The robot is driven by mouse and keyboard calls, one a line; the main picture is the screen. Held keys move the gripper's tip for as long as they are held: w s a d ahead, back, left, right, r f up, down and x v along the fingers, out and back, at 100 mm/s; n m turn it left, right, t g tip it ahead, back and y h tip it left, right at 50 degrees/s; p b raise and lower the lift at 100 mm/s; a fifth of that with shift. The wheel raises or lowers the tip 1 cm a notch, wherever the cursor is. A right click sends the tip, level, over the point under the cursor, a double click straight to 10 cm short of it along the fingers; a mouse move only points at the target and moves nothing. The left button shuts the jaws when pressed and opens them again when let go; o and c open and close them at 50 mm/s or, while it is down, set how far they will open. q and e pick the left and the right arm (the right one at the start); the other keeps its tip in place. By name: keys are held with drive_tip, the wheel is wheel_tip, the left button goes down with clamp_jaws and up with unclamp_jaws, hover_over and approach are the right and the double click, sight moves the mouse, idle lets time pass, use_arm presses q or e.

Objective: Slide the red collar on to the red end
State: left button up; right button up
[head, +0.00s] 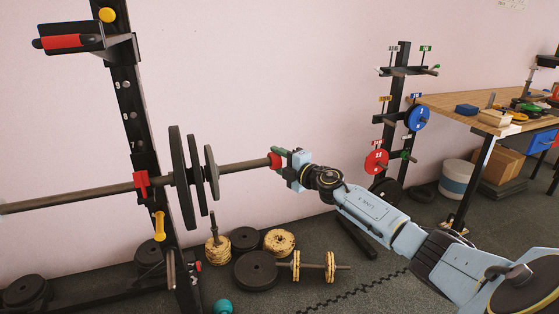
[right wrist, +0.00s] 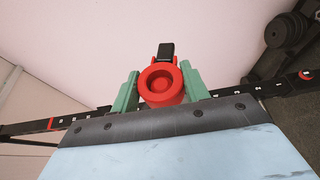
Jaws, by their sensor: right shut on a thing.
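The red collar (head: 274,160) is at the right end of the barbell (head: 243,167), in line with the bar. In the right wrist view the red collar (right wrist: 161,84) shows face-on as a thick ring with a red recessed middle and a black lever on top. My right gripper (head: 282,159) is shut on it, with green fingers on both sides in the wrist view (right wrist: 160,88). How far the collar sits over the bar's end is hidden by the gripper. My left gripper is not in view.
Several dark plates (head: 180,170) sit on the bar, which rests on a red hook (head: 141,183) of the black rack (head: 134,110). Loose plates (head: 257,271) and a small dumbbell lie on the floor. A plate stand (head: 396,100) and a wooden workbench (head: 455,105) are at the right.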

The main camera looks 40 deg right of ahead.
sight(267, 164)
drive_tip(key=shift+a, duration=0.1)
idle(0.5)
drive_tip(key=shift+w+a+p, duration=0.15)
drive_tip(key=shift+a+p, duration=0.2)
drive_tip(key=shift+p, duration=0.1)
drive_tip(key=shift+w+a+p, duration=0.25)
drive_tip(key=shift+a+p, duration=0.15)
drive_tip(key=shift+a, duration=0.35)
drive_tip(key=shift+w+a+p, duration=0.25)
drive_tip(key=shift+a+p, duration=0.15)
drive_tip(key=shift+a, duration=0.3)
drive_tip(key=shift+a, duration=0.1)
drive_tip(key=shift+w+a+p, duration=0.3)
drive_tip(key=shift+a+p, duration=0.15)
drive_tip(key=shift+a, duration=0.45)
drive_tip(key=shift+w+a+p, duration=0.3)
drive_tip(key=shift+a+p, duration=0.15)
drive_tip(key=shift+a, duration=0.45)
drive_tip(key=shift+a, duration=0.1)
drive_tip(key=shift+w+a+p, duration=0.3)
drive_tip(key=shift+a, duration=0.6)
drive_tip(key=shift+w+a+p, duration=0.25)
drive_tip(key=shift+w+a, duration=0.05)
drive_tip(key=shift+a, duration=0.6)
